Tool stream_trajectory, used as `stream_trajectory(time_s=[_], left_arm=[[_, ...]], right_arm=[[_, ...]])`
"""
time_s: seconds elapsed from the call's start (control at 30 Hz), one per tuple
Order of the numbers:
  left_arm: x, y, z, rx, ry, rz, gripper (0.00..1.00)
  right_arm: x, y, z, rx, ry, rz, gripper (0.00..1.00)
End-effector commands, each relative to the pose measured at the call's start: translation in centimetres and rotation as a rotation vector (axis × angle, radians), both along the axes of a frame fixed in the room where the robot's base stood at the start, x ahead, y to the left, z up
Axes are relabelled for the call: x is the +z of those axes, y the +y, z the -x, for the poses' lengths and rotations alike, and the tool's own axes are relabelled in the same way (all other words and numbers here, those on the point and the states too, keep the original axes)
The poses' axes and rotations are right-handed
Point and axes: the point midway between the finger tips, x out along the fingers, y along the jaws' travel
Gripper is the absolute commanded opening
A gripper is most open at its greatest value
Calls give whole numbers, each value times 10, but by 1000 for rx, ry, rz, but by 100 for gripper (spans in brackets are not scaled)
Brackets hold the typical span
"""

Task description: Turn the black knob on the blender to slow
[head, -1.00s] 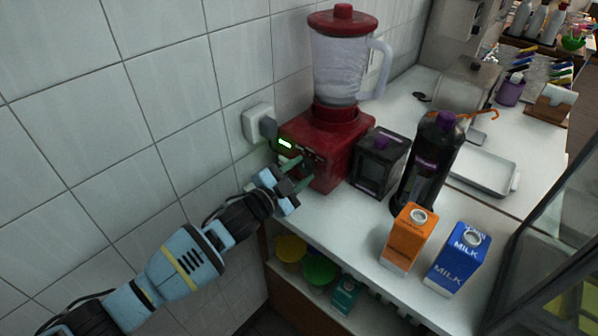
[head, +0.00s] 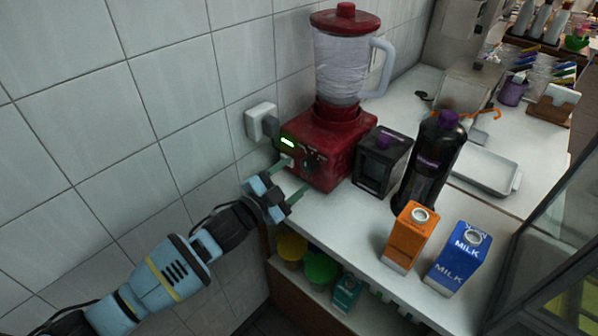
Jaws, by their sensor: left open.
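The red blender (head: 338,136) stands on the counter against the tiled wall, with its clear jar and red lid on top. Its front panel has a lit green display (head: 288,142). The black knob (head: 309,163) shows below and right of the display; its setting is too small to read. My left gripper (head: 292,178) is in front of the panel, open and empty, its two green fingers pointing toward the blender. The fingers are apart from each other, and the knob is not visibly held. The upper finger overlaps the panel's lower left. My right gripper is not in view.
A black box-shaped container (head: 383,160), a dark bottle (head: 430,160), an orange carton (head: 411,236) and a blue milk carton (head: 458,258) stand right of the blender. A wall socket with a plug (head: 261,122) is left of it. Lidded tubs (head: 320,268) sit on the shelf below.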

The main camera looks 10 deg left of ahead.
Motion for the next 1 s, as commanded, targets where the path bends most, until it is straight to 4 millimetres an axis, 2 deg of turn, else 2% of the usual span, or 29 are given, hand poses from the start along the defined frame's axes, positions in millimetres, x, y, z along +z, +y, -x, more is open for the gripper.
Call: stream_trajectory(time_s=[0.1,0.3,0.87,1.0], left_arm=[[0,11,16,1,1,-2,59],[-1,22,32,1,2,-1,59],[0,24,35,1,1,0,59],[-10,24,43,8,29,17,59]], right_arm=[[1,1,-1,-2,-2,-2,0],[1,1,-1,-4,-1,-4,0],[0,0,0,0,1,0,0],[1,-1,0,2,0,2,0]])
